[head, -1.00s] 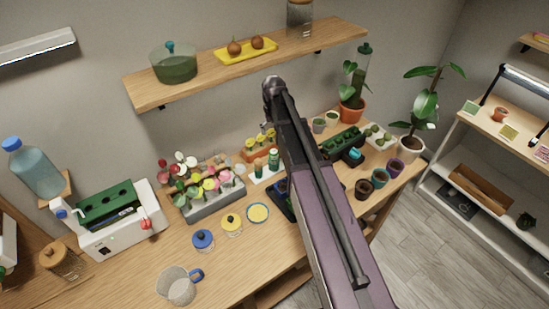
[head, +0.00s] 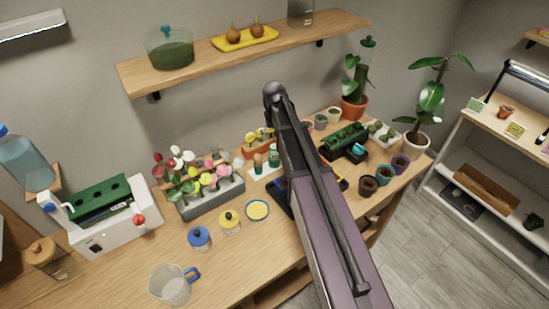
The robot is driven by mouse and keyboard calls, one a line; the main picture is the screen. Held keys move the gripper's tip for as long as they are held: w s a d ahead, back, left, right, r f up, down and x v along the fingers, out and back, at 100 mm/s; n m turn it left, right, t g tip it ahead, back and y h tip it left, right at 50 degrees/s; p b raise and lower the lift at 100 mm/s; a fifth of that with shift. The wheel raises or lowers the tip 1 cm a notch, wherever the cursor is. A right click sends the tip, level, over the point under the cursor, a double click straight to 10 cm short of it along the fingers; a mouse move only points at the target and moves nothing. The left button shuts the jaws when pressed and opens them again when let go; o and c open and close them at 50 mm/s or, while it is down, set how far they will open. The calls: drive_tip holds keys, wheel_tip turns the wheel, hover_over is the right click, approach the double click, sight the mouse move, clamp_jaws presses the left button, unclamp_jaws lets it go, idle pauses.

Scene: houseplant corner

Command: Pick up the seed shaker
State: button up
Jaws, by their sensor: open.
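I cannot tell for certain which thing is the seed shaker. Two small green bottles with pale labels, one at the left (head: 257,166) and one at the right (head: 274,156), stand on a small white tray at the middle of the bench. A small jar with a blue lid (head: 199,239) and one with a yellow lid (head: 230,222) stand nearer the front. My arm crosses the middle of the head view. My gripper does not show; it seems hidden behind the arm.
Several small pots (head: 368,186) stand at the right. A wooden shelf (head: 210,65) hangs above. Bench front is partly clear.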

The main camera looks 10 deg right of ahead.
sight(274, 146)
drive_tip(key=shift+f+b, duration=1.15)
drive_tip(key=shift+f, duration=0.3)
drive_tip(key=shift+s+f+b, duration=0.1)
drive_tip(key=shift+f+b, duration=2.5)
drive_tip(key=c, duration=1.2)
